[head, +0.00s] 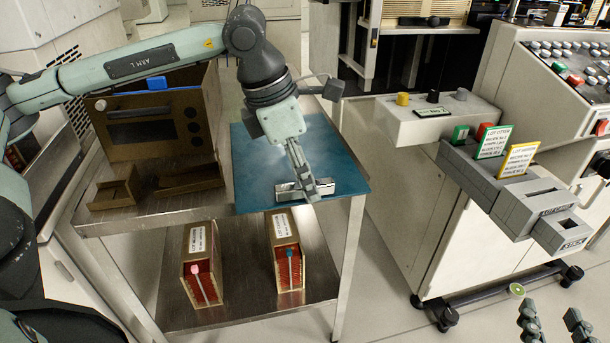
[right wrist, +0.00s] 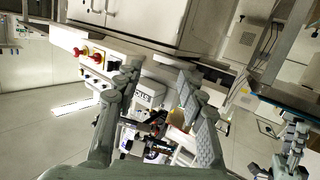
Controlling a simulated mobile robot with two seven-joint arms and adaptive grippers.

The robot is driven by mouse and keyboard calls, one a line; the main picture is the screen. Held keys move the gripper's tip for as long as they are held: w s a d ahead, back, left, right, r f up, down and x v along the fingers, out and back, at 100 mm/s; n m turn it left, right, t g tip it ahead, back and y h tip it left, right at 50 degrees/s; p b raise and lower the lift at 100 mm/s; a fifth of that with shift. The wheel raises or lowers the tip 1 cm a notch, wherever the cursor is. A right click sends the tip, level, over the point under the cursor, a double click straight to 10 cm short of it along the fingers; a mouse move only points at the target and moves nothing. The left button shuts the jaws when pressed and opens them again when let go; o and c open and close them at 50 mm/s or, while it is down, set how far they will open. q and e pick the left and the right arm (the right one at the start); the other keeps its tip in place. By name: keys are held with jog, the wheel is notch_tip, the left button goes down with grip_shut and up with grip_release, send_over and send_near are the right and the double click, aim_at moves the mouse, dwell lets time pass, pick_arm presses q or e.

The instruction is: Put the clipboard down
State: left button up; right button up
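I cannot clearly make out a clipboard. A small silvery, flat piece (head: 318,187) lies on or just above the blue mat (head: 345,165) in the head view; I cannot tell whether it is part of a clipboard. My left gripper (head: 304,188) points down over the mat, its fingertips at this piece. The fingers are seen edge-on, so their gap and any hold are hidden. My right gripper (head: 553,325) is at the bottom right of the head view, away from the cart. Its fingers stand apart and empty in the right wrist view (right wrist: 158,95).
The steel cart's top (head: 150,213) also bears a brown box-like unit (head: 150,125) and small brown trays (head: 115,190). Two lot boxes (head: 200,262) (head: 285,250) stand on its lower shelf. Grey holders with lot cards (head: 494,142) stick out at the right.

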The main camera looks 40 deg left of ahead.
pick_arm(q)
jog(key=shift+r, duration=0.2)
jog(key=p+v, duration=0.1)
jog(key=v, duration=1)
jog(key=shift+s+r+p, duration=0.15)
jog(key=shift+r+p, duration=0.2)
pick_arm(e)
jog(key=s+d+f+g+h, duration=0.2)
jog(key=d+f+g, duration=0.2)
jog(key=f, duration=0.3)
jog(key=shift+s+d+f+h, duration=0.2)
jog(key=shift+s+d+h, duration=0.15)
jog(key=shift+d, duration=0.3)
